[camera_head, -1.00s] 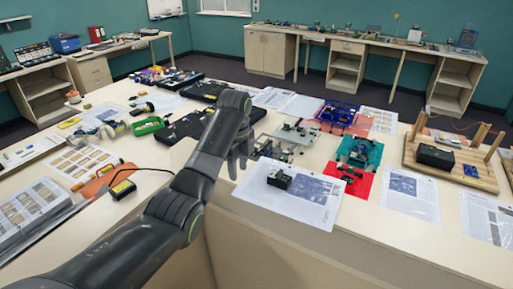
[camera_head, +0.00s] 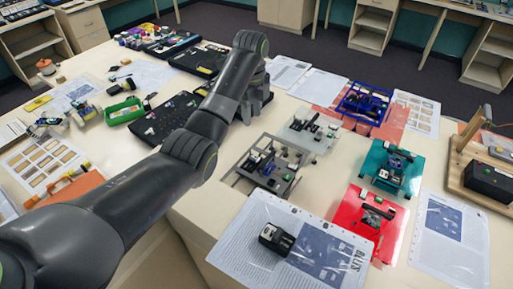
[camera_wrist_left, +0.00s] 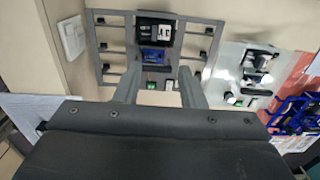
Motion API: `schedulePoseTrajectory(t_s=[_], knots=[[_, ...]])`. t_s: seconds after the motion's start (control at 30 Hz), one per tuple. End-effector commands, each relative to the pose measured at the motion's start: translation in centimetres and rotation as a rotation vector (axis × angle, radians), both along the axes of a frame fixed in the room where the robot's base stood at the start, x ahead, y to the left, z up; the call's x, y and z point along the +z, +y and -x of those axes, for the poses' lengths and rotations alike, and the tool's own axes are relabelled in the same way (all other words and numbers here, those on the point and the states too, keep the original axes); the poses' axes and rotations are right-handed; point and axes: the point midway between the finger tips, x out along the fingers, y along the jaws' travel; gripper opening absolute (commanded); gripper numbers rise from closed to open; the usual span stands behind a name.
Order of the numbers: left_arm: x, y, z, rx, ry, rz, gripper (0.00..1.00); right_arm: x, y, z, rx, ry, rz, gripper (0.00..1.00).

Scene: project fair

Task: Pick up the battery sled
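A small black block with a pale top (camera_head: 276,238) sits on a printed sheet at the front edge of the table. It may be the battery sled, but I cannot tell for sure. A grey open frame (camera_head: 244,173) carrying dark parts lies behind it; the wrist view also shows this frame (camera_wrist_left: 104,50), with a black-and-white part (camera_wrist_left: 156,28) and a blue part (camera_wrist_left: 151,55) in it. My left gripper (camera_head: 257,104) is above the table, partly hidden by its arm. In the wrist view its fingers (camera_wrist_left: 160,90) are apart and empty, over the frame's near side. My right gripper is out of view.
A clear plate with parts (camera_head: 308,133), a blue frame (camera_head: 364,102), a teal unit (camera_head: 394,168) and a red plate (camera_head: 350,212) lie to the right. Black cases (camera_head: 165,120) lie left of the gripper. A wooden stand (camera_head: 462,165) is at the far right.

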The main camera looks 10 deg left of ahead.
Motion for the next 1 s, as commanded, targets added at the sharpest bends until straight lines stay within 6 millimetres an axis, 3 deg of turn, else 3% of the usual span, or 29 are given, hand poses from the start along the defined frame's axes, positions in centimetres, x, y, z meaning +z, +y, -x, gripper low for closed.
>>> schedulePoseTrajectory(t_s=[0.1,0.3,0.53,0.63,0.7,1.0], knots=[[-0.8,0.0,0.0,0.000,0.001,0.001,0.36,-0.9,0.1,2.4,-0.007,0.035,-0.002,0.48],[-3.2,0.0,0.1,0.000,0.000,0.000,0.36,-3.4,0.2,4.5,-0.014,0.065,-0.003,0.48],[-5.9,0.0,0.1,0.000,0.001,0.000,0.36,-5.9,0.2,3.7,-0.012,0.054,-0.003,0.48],[-8.3,0.0,0.2,0.000,0.003,0.000,0.36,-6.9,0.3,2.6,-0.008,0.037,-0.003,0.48],[-8.8,0.0,0.2,0.001,0.006,0.000,0.36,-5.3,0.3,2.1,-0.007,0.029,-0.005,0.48],[-12.2,-0.1,0.2,-0.001,0.001,0.000,0.36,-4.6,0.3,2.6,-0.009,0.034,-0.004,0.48]])
